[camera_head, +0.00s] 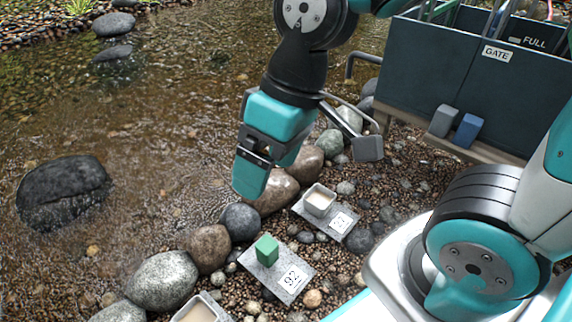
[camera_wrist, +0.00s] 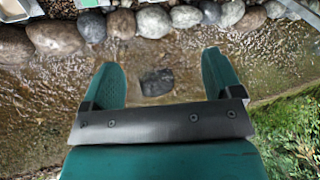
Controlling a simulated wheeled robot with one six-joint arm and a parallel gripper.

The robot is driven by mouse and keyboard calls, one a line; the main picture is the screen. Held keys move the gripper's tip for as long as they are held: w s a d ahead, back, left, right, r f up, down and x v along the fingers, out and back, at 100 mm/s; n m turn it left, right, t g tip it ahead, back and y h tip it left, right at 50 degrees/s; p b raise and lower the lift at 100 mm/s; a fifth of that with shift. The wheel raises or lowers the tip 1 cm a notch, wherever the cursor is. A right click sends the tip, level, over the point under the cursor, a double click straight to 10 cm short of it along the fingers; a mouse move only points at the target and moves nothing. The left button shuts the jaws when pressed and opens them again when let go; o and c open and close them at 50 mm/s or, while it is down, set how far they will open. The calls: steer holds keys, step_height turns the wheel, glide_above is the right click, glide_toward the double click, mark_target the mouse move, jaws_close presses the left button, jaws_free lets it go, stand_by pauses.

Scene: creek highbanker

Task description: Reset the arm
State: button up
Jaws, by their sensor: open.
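My gripper (camera_head: 268,172) hangs from my teal and black arm, above the row of stones at the water's edge in the head view. In the wrist view my gripper (camera_wrist: 161,78) shows two teal fingers spread apart with nothing between them. Past the fingers lie creek water and a dark rock (camera_wrist: 157,82). A green block (camera_head: 267,249) rests on a grey slab with a label reading 92 (camera_head: 291,278), below the gripper in the picture and apart from it.
A small pale square cup (camera_head: 319,200) sits on another labelled slab (camera_head: 341,222). A dark box marked GATE (camera_head: 440,75) stands at the upper right, with a grey block (camera_head: 442,121) and a blue block (camera_head: 467,131) by it. Rounded stones (camera_head: 163,281) line the bank. Open water lies left.

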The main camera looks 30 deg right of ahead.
steer(key=shift+n, duration=0.3)
steer(key=s, duration=0.1)
steer(key=s+r, duration=0.1)
steer(key=s, duration=0.1)
steer(key=shift+s+d+r, duration=0.15)
steer(key=shift+s+r, duration=0.25)
step_height(320, 180, up, 50)
steer(key=p, duration=4.9)
steer(key=shift+p, duration=0.4)
